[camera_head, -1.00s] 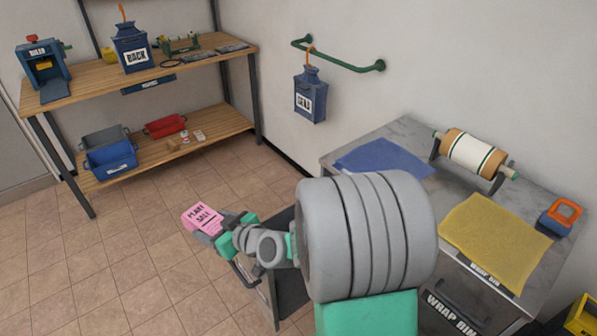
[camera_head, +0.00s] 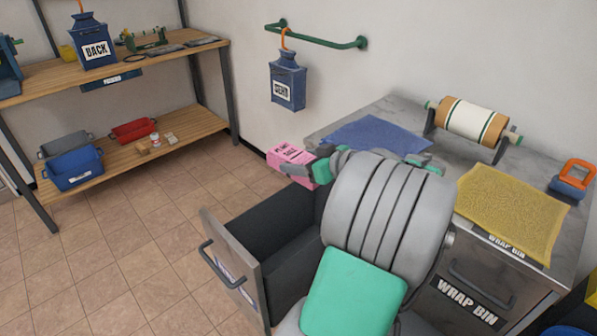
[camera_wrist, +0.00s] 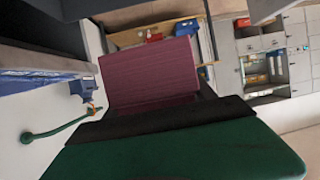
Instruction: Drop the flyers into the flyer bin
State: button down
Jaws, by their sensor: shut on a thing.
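The pink flyers (camera_head: 291,161), a printed stack, are held in my gripper (camera_head: 319,170), which is shut on them. They are above the far end of an open grey drawer (camera_head: 262,226), close to the counter's left edge. The drawer is pulled out of the counter; its front carries a label that I cannot read. In the wrist view the flyers (camera_wrist: 152,75) show as a dark pink block beyond the dark finger edge. My arm hides the right part of the drawer.
The grey counter (camera_head: 385,108) bears a blue sheet (camera_head: 375,136), a yellow sheet (camera_head: 512,213), a roll on a stand (camera_head: 472,119) and an orange-handled tool (camera_head: 573,180). A closed drawer reads WRAP BIN (camera_head: 468,303). A blue lantern-shaped box (camera_head: 287,82) hangs from a green rail (camera_head: 318,38). The floor at left is clear.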

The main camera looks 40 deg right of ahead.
notch_tip(320, 180, down, 6)
jog(key=b, duration=0.3)
jog(key=shift+r, duration=0.15)
jog(key=shift+a, duration=0.1)
jog(key=shift+c, duration=1.2)
grip_release()
jog(key=v, duration=0.7)
jog(key=shift+s+r+p, duration=0.15)
jog(key=shift+s+p, duration=0.2)
jog(key=shift+s, duration=0.05)
